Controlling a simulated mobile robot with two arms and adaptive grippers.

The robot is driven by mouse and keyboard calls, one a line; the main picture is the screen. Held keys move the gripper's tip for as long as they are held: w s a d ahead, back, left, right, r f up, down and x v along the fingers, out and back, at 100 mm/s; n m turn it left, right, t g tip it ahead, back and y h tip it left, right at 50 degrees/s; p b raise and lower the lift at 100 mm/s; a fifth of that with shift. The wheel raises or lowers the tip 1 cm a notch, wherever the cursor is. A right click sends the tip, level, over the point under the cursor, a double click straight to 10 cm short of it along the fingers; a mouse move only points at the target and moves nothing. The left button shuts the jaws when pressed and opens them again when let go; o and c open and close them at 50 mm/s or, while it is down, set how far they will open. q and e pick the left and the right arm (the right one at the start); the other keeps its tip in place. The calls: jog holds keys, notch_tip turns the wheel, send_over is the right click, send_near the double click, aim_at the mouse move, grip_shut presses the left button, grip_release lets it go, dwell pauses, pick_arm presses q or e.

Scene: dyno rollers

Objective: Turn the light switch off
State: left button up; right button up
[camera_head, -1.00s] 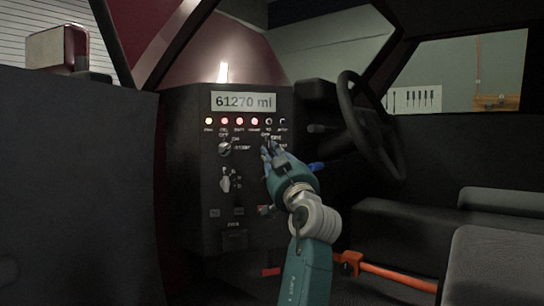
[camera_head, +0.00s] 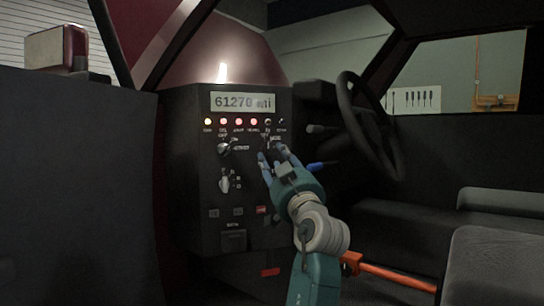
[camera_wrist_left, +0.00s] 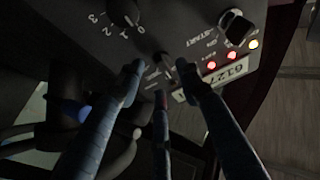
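The dark control console (camera_head: 190,195) stands in the middle of the head view, with several knobs and switches on its face. My left gripper (camera_head: 272,154) is in front of the console's upper right part. Its fingers are spread and its tips are close to the panel. In the left wrist view, the gripper (camera_wrist_left: 160,72) has its fingers on both sides of a small dark switch lever (camera_wrist_left: 160,59). Whether they touch it cannot be told. The labels are too blurred to confirm which control is the light switch. My right gripper is not in view.
A numbered knob (camera_wrist_left: 124,10) and a START knob (camera_wrist_left: 235,27) flank the lever in the left wrist view. A display (camera_head: 243,101) and lit red lamps (camera_head: 238,122) sit above. A steering wheel (camera_head: 365,125) and blue-tipped stalk (camera_head: 316,166) are close on the right.

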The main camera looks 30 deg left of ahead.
pick_arm(q)
jog(key=v, duration=0.9)
jog(key=shift+f, duration=0.1)
